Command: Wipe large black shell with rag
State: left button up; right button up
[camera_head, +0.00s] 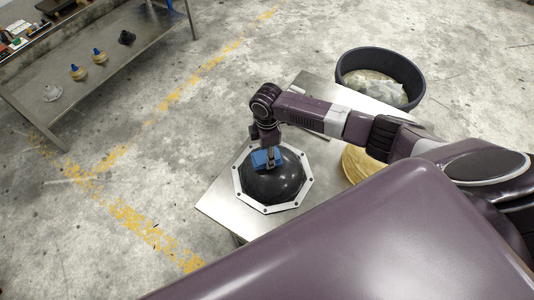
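The large black shell (272,188) is a glossy dome inside a white octagonal flange with bolts. It sits on a metal table (222,200). My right gripper (270,160) points down over the upper part of the dome. A blue rag (261,158) is at its fingertips, and the gripper appears shut on it. The rag lies at the dome's surface and seems to touch it. The gripper and rag hide part of the dome's top. My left gripper is not in view.
A dark round bin (380,64) with pale cloth-like contents stands beyond the table at the upper right. A yellowish round object (358,164) sits right of the shell, partly hidden by my arm. A metal workbench (105,60) stands at the upper left. The floor between is clear.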

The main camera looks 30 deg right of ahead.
aim_at(278, 155)
jog(key=shift+s+d+r+p, duration=0.1)
jog(key=shift+s+d+p, duration=0.1)
jog(key=shift+d+p, duration=0.2)
jog(key=shift+s+d+r+p, duration=0.15)
jog(key=shift+d+p, duration=0.1)
jog(key=shift+d, duration=0.15)
jog(key=shift+s+d+f+p, duration=0.15)
jog(key=shift+s+d+p, duration=0.15)
jog(key=shift+d, duration=0.2)
jog(key=shift+s+d+f+p, duration=0.15)
jog(key=shift+s+d, duration=0.1)
jog(key=shift+d, duration=0.25)
jog(key=shift+a, duration=0.2)
jog(key=shift+w+a, duration=0.25)
jog(key=shift+a, duration=0.3)
jog(key=shift+w+a, duration=0.2)
jog(key=shift+a, duration=0.3)
jog(key=shift+w+a, duration=0.45)
jog(key=shift+a, duration=0.2)
jog(key=shift+r, duration=0.15)
